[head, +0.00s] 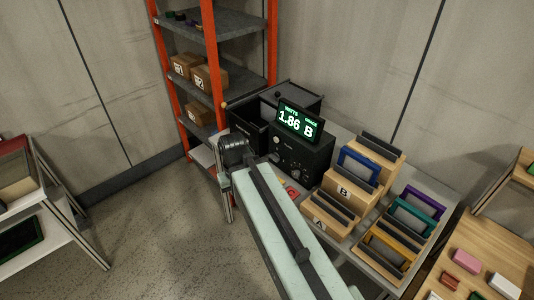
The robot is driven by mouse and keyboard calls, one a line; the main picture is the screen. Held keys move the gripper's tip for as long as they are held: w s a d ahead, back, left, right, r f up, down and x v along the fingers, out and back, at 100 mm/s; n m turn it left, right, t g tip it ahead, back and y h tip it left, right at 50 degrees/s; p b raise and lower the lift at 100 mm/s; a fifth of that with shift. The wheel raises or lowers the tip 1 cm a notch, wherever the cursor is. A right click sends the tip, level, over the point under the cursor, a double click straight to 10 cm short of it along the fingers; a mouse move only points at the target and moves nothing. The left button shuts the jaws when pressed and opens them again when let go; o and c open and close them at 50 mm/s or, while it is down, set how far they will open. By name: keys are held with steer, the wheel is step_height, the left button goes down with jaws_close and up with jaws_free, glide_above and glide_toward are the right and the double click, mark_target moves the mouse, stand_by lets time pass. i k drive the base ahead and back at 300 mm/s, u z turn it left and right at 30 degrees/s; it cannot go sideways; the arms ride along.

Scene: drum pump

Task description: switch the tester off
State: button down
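The tester is a black box (302,153) with dials on its front, standing on a grey table. Its tilted screen (300,122) is lit and shows green and white text reading 1.86 and B. My pale green arm reaches up from the bottom of the head view, passing in front of the table and the tester's lower left. It ends at a dark joint left of the tester. I cannot make out my gripper's fingers. The tester's switch cannot be told apart at this size.
Wooden stepped racks marked A and B (342,192) hold dark and blue panels right of the tester. A rack of coloured frames (403,228) stands beside them. Black bins (247,127) and an orange shelf (213,60) stand behind. Open floor (165,230) lies left.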

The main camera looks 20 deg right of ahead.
mark_target(275, 157)
steer(key=z, duration=0.05)
steer(key=i, duration=0.4)
steer(key=u, duration=1.3)
